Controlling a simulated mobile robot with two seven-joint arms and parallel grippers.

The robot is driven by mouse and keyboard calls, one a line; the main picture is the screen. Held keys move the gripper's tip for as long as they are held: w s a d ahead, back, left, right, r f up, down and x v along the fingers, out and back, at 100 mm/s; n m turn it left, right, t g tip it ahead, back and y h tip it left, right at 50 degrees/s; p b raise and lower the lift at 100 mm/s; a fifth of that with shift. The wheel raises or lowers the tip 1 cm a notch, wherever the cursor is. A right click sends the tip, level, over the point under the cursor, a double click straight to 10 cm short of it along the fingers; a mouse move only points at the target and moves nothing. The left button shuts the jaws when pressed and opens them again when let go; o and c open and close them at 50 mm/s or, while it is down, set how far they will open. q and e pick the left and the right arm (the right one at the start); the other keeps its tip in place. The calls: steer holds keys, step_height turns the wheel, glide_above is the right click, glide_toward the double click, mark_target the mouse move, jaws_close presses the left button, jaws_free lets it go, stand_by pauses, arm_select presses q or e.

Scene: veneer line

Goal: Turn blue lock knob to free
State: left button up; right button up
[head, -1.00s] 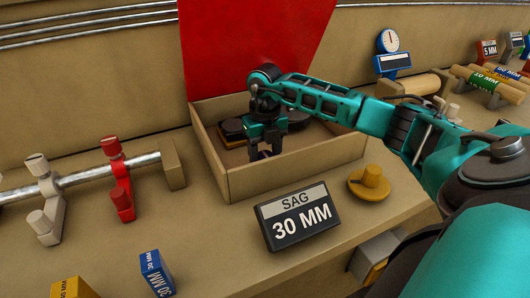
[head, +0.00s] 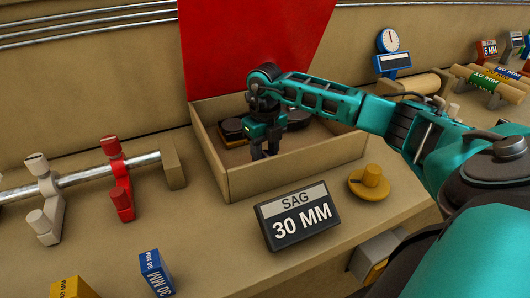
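I cannot make out a blue lock knob in the head view. My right gripper (head: 265,153) points down inside an open tan box (head: 285,178) with a raised red lid (head: 253,45). Its two fingers are close together and their tips are hard to see, so whether it is open or shut is unclear. My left gripper is not in view.
A red clamp (head: 118,180) and a white clamp (head: 44,200) sit on a metal rail at the left. A SAG 30 MM block (head: 298,216) and a yellow knobbed disc (head: 370,184) stand before the box. A blue dial gauge (head: 392,62) stands behind my arm.

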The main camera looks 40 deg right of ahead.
steer(key=n, duration=0.9)
steer(key=shift+b, duration=0.4)
steer(key=n, duration=0.5)
steer(key=shift+b, duration=0.3)
steer(key=shift+n, duration=0.8)
steer(key=shift+r, duration=0.1)
steer(key=o, duration=1.1)
steer(key=shift+c, duration=0.2)
